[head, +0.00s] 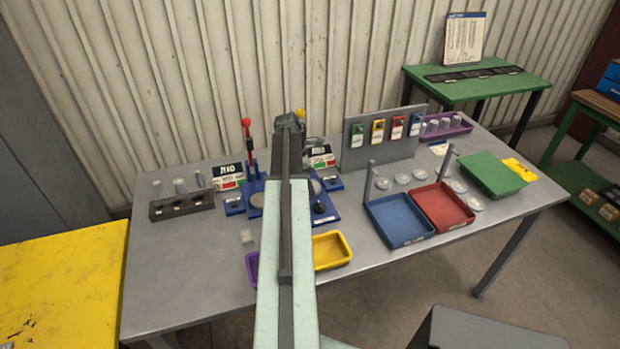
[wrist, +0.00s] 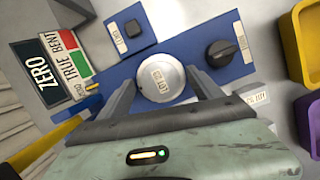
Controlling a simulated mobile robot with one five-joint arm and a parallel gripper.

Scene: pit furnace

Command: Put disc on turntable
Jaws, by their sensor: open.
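A round silver disc with a printed label (wrist: 158,80) lies flat on a blue fixture (wrist: 200,55) in the wrist view. A paler round rim shows around it, which may be the turntable; I cannot tell where one ends and the other begins. My gripper (wrist: 160,92) is open, with one finger on each side of the disc. I cannot tell whether the fingers touch it. In the head view my arm covers the gripper and much of the blue fixture (head: 326,216); a sliver of silver round surface shows beside the arm.
A black knob (wrist: 219,53) stands on the fixture close to one finger. A ZERO sign (wrist: 42,72) and a yellow lever (wrist: 40,145) are at the left. Yellow (head: 333,262) and purple (head: 251,266) trays lie in front. Several pale discs (head: 402,178) lie at the right.

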